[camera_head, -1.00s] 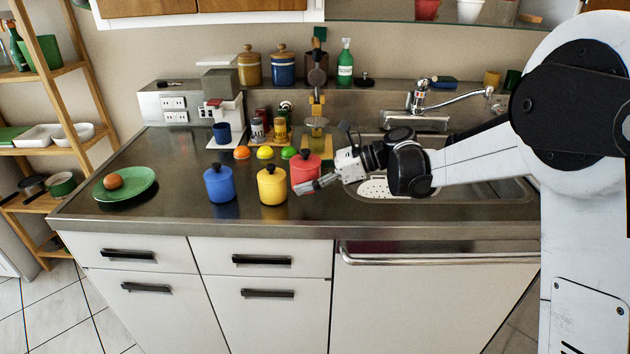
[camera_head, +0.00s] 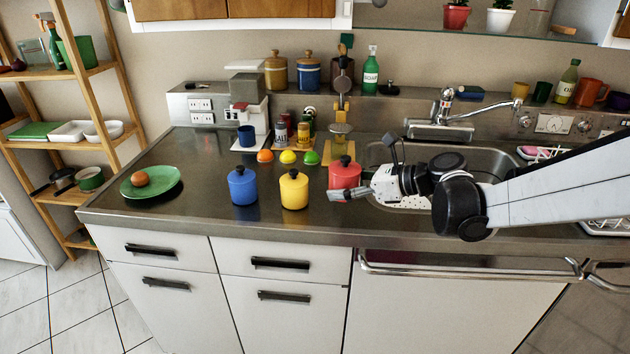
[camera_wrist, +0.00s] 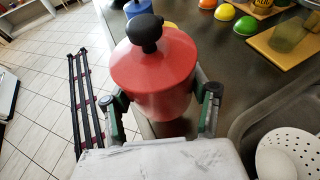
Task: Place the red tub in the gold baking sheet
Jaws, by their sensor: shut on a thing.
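The red tub (camera_head: 344,174) has a lid with a black knob and stands upright at the right end of a row of tubs, near the counter's front. It fills the middle of the wrist view (camera_wrist: 158,80). My gripper (camera_head: 342,193) is shut on the red tub, with one finger on each side of its body (camera_wrist: 160,108). Whether the tub touches the counter is hard to tell. No gold baking sheet is clearly visible in these frames.
A yellow tub (camera_head: 294,190) and a blue tub (camera_head: 243,186) stand left of the red one. A green plate (camera_head: 165,190) holds a brown ball. Orange, yellow and green domes (camera_head: 288,157) sit behind. The sink (camera_head: 480,165) lies right; the front counter strip is clear.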

